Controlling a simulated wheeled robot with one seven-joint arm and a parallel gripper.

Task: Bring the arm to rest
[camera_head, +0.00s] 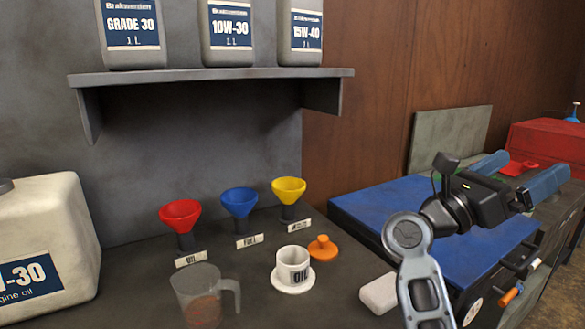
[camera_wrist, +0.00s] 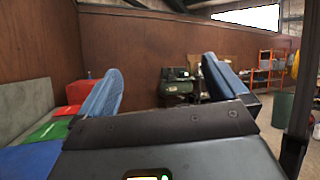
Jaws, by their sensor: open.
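My gripper (camera_head: 527,174) is at the right of the head view, raised over the right side of the blue-topped bench. Its two blue-padded fingers are apart with nothing between them. In the wrist view the fingers (camera_wrist: 160,84) stand wide open, facing a brown wall and the open room. My arm reaches up from the bottom right of the head view. No object touches the gripper.
A blue mat (camera_head: 415,215) lies under my arm. A red box (camera_head: 545,148) stands behind the gripper.

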